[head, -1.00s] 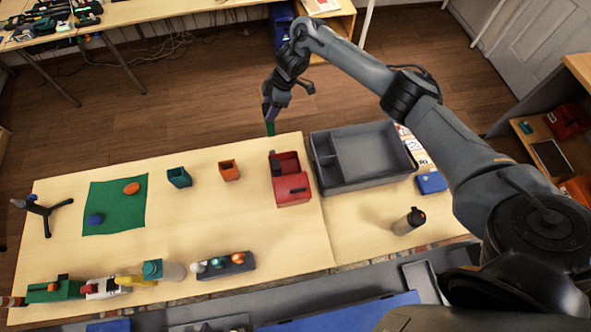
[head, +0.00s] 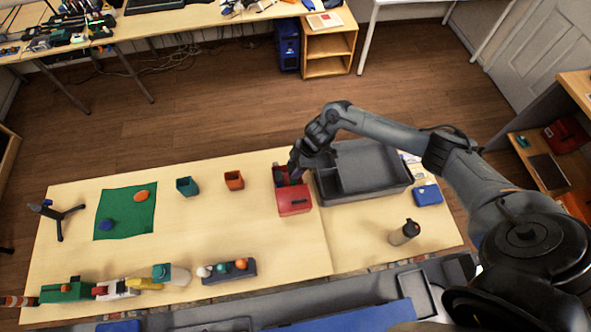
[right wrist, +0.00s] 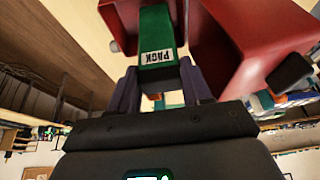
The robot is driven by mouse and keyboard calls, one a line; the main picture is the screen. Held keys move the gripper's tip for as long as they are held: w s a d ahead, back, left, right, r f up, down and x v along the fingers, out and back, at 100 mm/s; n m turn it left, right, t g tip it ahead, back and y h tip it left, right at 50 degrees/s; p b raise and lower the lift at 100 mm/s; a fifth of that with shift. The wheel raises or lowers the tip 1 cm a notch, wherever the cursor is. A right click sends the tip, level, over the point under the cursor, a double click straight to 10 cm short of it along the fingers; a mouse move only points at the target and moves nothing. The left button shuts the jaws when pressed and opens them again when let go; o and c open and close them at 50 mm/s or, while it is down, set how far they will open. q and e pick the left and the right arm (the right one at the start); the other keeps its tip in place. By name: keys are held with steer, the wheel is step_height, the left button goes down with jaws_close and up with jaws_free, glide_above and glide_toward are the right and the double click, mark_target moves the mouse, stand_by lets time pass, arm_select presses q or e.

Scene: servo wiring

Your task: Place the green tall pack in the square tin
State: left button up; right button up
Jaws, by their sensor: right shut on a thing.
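The red square tin (head: 294,203) stands near the table's back edge, left of the grey tray, with its open part toward the back. My right gripper (head: 294,173) is at that open part, pointing down. In the right wrist view, my right gripper (right wrist: 160,82) is shut on the green tall pack (right wrist: 156,30), which has a white PACK label. Red walls of the tin (right wrist: 255,40) show on both sides of the pack. I cannot tell how deep the pack sits or whether it touches the tin. In the head view the gripper hides the pack. My left gripper is not in view.
The grey tray (head: 385,191) is close on the right, partly behind my right arm. An orange cup (head: 234,180) and a teal cup (head: 187,187) stand to the left. A bottle (head: 404,233) and a blue box (head: 427,196) are at the right.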

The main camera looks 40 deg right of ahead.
steer(key=shift+s+f, duration=0.1)
steer(key=shift+f, duration=2)
steer(key=shift+f, duration=0.2)
steer(key=o, duration=1.1)
steer(key=shift+r, duration=0.15)
